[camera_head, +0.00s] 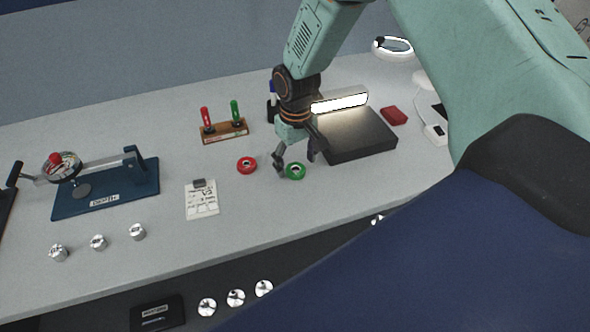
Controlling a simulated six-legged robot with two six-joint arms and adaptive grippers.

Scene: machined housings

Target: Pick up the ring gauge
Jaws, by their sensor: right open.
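A green ring gauge (297,177) lies flat on the grey bench near the middle. A red ring (247,171) lies apart from it, a little to the left. My right gripper (297,160) reaches down from above with its fingers spread and nothing between them. Its fingertips are close to the green ring, one near its left side and one behind its right side. I cannot tell whether a finger touches the ring. My left gripper is not in view.
A dark block (358,141) with a lit bar stands right of the gripper. A wooden stand (224,136) holds red- and green-handled gauges behind the rings. A clipboard (201,204), blue fixture (125,194) and small metal parts (98,243) lie left. Bench in front of the rings is clear.

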